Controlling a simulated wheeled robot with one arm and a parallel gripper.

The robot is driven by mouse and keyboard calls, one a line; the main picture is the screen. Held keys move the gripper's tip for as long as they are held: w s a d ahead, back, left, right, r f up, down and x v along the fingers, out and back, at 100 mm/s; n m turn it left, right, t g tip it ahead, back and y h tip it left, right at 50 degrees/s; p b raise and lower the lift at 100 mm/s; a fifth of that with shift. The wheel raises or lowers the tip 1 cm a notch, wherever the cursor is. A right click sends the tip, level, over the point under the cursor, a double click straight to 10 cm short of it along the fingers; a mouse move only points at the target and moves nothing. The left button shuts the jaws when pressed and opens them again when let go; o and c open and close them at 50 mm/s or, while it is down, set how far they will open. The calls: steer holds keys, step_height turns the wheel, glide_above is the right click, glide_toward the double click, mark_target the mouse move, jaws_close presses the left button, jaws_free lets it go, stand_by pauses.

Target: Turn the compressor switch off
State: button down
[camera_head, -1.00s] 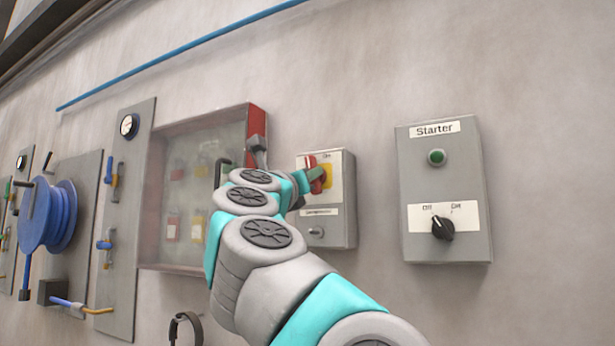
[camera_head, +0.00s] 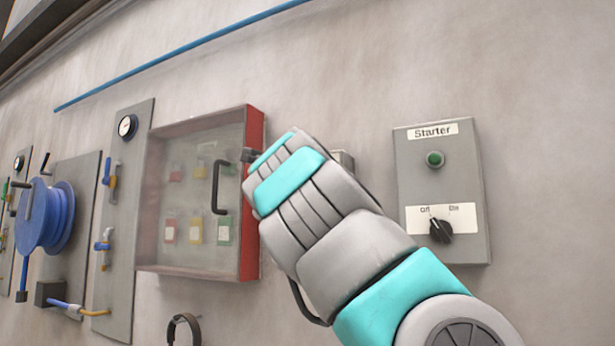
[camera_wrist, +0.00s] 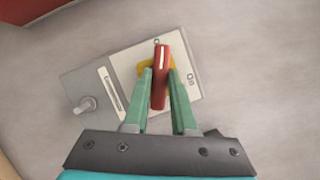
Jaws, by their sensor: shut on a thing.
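The compressor switch box (camera_wrist: 85,80) is a grey wall box with a white plate, seen in the wrist view. Its red handle (camera_wrist: 161,75) sits over a yellow disc (camera_wrist: 143,68). My gripper (camera_wrist: 161,82) has its two green fingers on either side of the red handle and is shut on it. The handle's white line points towards the top of the picture. In the head view my arm hides nearly all of the box, and only its top right corner (camera_head: 344,160) shows. My gripper is hidden there too.
The Starter box (camera_head: 405,180) with a green button and black knob (camera_head: 441,230) is to the right. A red lockout cabinet (camera_head: 252,190) with a clear door is to the left. Bare wall lies between the boxes.

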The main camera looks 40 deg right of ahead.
steer(key=n, duration=0.2)
steer(key=n+y, duration=0.1)
steer(key=n, duration=0.1)
steer(key=shift+n+g+y, duration=0.3)
steer(key=shift+n+g, duration=0.1)
steer(key=shift+n, duration=0.3)
stand_by(0.3)
steer(key=c, duration=0.7)
jaws_free()
steer(key=shift+b+v, duration=0.55)
steer(key=shift+v, duration=3.35)
steer(key=shift+r, duration=0.15)
